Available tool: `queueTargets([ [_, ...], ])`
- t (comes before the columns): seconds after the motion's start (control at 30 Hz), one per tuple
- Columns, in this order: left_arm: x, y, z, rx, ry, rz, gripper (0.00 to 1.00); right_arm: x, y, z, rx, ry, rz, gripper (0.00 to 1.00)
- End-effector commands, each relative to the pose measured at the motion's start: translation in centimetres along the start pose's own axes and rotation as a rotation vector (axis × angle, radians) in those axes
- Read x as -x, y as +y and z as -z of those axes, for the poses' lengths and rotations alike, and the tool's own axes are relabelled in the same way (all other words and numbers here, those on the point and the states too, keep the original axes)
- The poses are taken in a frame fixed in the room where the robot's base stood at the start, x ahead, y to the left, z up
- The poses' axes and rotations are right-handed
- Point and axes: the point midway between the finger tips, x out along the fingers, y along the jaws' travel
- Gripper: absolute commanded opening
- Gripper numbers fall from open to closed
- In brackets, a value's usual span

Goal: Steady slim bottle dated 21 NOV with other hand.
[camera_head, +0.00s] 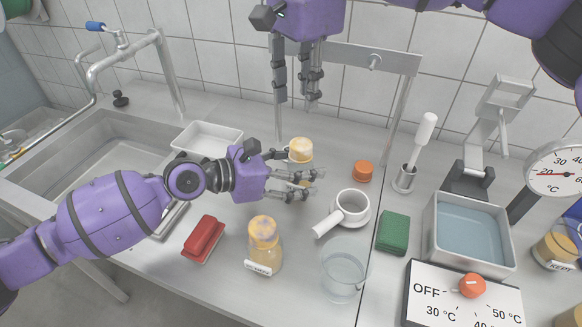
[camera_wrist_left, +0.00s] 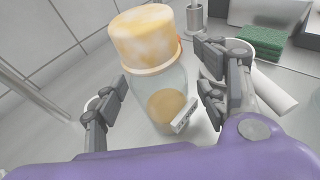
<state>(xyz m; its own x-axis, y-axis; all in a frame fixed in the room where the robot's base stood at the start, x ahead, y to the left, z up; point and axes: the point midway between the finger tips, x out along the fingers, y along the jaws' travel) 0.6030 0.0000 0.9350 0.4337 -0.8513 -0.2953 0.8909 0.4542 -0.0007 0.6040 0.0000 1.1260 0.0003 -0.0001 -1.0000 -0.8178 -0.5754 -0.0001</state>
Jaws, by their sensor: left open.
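A clear bottle with a mottled yellow-and-white cap (camera_head: 300,150) stands near the middle of the counter. My left gripper (camera_head: 318,184) is open, its fingers reaching around this bottle's lower part and hiding much of it. My right gripper (camera_head: 297,98) hangs above and behind, fingers down, apart and empty.
A white handled cup (camera_head: 351,207) stands just right of my left gripper. A glass beaker (camera_head: 343,272), green sponge (camera_head: 393,232), red brush-like block (camera_head: 204,238) and orange cap (camera_head: 363,170) lie around. A white tray (camera_head: 207,138) and metal frame (camera_head: 396,108) stand behind.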

Motion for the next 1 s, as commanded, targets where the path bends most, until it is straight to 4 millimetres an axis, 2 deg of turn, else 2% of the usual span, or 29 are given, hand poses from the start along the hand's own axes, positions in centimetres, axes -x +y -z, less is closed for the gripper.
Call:
queueTargets([
  [0.23,-0.04,-0.01,0.01,0.0,0.0,0.0,0.64,0.0,0.0,0.0,0.0,0.0,0.0,0.31],
  [0.63,-0.02,-0.02,0.01,0.0,0.0,0.0,0.13,0.0,0.0,0.0,0.0,0.0,0.0,0.31],
  [1.0,-0.01,-0.01,0.01,-0.001,0.0,0.0,0.13,0.0,0.0,0.0,0.0,0.0,0.0,0.31],
])
